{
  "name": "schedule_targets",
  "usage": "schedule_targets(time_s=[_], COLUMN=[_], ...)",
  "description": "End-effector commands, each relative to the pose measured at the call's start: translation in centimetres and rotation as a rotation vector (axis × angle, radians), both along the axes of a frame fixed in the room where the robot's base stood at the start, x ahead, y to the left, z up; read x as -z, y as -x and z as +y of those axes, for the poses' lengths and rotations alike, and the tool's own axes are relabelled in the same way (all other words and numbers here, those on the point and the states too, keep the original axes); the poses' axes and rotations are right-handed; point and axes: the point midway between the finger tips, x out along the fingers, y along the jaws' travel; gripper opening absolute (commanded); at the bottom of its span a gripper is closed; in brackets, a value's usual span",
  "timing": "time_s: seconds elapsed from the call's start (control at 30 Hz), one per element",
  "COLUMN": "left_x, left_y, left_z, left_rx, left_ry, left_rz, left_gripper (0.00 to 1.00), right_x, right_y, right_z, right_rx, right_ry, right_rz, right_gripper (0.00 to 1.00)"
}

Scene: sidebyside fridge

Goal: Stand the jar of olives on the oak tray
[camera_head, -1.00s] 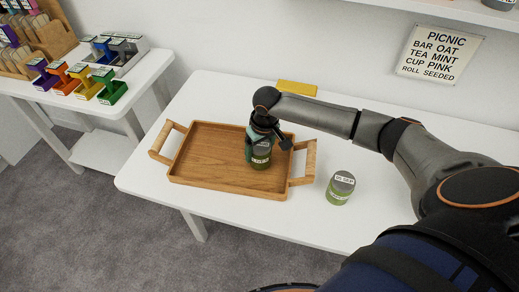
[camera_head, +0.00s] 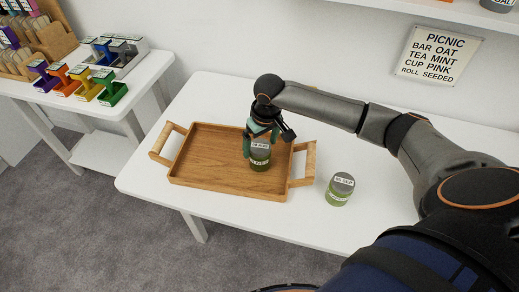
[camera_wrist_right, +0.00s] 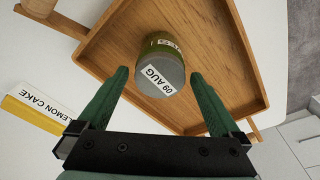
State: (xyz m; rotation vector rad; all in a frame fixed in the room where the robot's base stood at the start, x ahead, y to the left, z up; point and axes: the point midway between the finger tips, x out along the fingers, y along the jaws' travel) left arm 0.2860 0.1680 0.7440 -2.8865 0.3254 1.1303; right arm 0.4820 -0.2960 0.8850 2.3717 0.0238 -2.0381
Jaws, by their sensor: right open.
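A green jar with a grey lid (camera_head: 260,159) stands upright on the oak tray (camera_head: 210,165), in its right half. In the right wrist view the jar (camera_wrist_right: 155,48) has a lid label reading 09 AUG, and its side label is too small to read surely. My right gripper (camera_head: 262,137) is just above the jar, pointing down. Its green fingers are spread apart to either side of the lid and do not appear to grip it. A second similar green jar (camera_head: 340,190) stands on the white table, right of the tray. My left gripper is out of view.
The white table (camera_head: 300,222) is clear in front of the tray. A yellow LEMON CAKE box (camera_wrist_right: 38,112) lies behind the tray. A side table at left holds colored bins (camera_head: 88,88). A picnic list sign (camera_head: 438,53) hangs on the wall.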

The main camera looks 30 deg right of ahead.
Motion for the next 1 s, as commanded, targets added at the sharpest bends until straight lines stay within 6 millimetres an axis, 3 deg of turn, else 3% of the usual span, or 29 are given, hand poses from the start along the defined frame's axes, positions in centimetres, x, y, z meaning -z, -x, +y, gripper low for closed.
schedule_targets(time_s=[0.2,0.4,0.8,1.0], left_x=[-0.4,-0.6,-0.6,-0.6], left_y=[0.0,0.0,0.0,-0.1], left_z=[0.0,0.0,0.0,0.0], left_rx=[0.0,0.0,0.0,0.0], left_ry=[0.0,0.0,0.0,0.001], left_rz=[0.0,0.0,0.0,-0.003], left_gripper=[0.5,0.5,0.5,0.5], right_x=[-4.8,-7.3,-7.8,-6.7], right_y=[0.6,1.0,1.2,1.7], right_z=[0.0,0.0,0.0,1.2], right_rx=[0.0,0.001,0.001,-0.036], right_ry=[0.001,0.0,0.0,-0.008], right_rz=[-0.004,-0.002,0.001,-0.002], right_gripper=[1.0,1.0,1.0,1.0])
